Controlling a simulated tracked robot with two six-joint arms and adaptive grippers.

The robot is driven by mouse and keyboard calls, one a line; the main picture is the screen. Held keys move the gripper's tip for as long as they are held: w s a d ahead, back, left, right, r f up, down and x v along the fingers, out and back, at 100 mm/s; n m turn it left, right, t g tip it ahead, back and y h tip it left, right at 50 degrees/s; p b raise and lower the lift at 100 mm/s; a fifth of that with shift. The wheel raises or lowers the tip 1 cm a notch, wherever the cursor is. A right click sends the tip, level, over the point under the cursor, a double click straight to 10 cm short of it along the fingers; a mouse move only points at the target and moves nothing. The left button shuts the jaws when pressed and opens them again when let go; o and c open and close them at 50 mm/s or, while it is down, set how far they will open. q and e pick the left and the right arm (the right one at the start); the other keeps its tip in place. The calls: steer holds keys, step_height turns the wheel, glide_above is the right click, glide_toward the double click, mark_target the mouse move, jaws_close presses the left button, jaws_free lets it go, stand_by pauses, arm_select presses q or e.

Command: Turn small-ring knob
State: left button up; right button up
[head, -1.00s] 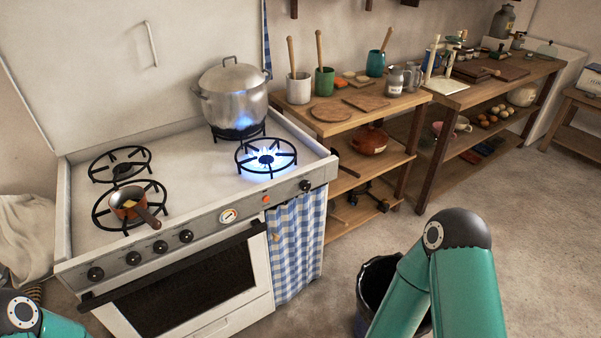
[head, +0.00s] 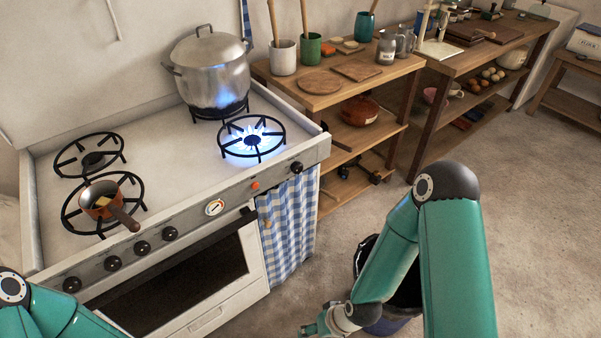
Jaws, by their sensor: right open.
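The white stove's front panel carries a row of black knobs: several at the left, such as one knob (head: 170,233), and a single black knob (head: 296,167) at the right end. Which one belongs to the small ring cannot be told. The front right ring (head: 252,140) burns with a blue flame. My right gripper (head: 314,329) is open at the bottom edge, partly cut off, low in front of the stove and apart from the knobs. My left arm shows at the bottom left, but its gripper is out of view.
A large metal pot (head: 212,75) stands on the back right ring, a small copper pan (head: 101,200) on the front left ring. An orange button (head: 255,185) and a gauge (head: 215,207) sit on the panel. A dark bucket (head: 367,250) stands behind my right arm.

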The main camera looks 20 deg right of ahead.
steer(key=w+d+f+t+b, duration=0.1)
steer(key=w+d+t+b, duration=0.35)
steer(key=w, duration=0.65)
steer(key=n+t+y+b, duration=0.2)
steer(key=n+t+b, duration=0.3)
steer(key=t+b, duration=0.65)
glide_toward(300, 170)
steer(key=shift+g, duration=0.5)
steer(key=x, duration=0.6)
steer(key=r+x, duration=0.1)
steer(key=x, duration=0.2)
steer(key=shift+w, duration=0.3)
